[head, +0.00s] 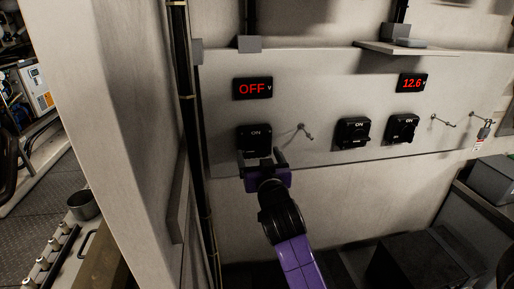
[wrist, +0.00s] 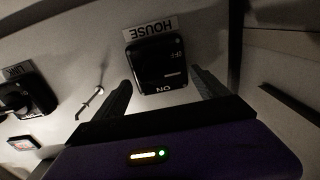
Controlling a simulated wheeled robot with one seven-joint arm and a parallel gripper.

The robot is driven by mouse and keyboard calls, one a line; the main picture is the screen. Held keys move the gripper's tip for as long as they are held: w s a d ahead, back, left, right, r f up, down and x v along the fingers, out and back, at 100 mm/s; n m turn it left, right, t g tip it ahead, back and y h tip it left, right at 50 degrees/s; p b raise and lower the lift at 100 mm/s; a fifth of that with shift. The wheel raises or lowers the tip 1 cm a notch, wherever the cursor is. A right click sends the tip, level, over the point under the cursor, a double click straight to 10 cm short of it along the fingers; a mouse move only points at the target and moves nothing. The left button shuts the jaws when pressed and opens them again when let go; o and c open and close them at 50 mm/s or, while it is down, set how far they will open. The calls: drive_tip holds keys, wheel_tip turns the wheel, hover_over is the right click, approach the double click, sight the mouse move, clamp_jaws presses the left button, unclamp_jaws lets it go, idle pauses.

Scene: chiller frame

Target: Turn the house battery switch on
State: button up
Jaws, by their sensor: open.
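The house battery switch (head: 254,139) is a black square unit on the white panel, marked ON at its top. In the wrist view the same switch (wrist: 157,68) appears upside down beside a HOUSE label (wrist: 150,28). The display (head: 253,88) above it reads OFF in red. My gripper (head: 262,160) is open and empty, just in front of the switch's lower part. In the wrist view its two dark fingers stand on either side of the switch, apart from each other. I cannot tell whether they touch it. The fingers and purple gripper body hide part of the switch in the head view.
A dark vertical pipe (head: 187,120) runs left of the panel.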

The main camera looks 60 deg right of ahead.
sight(256, 148)
drive_tip(key=shift+x, duration=1.2)
drive_tip(key=c, duration=1.4)
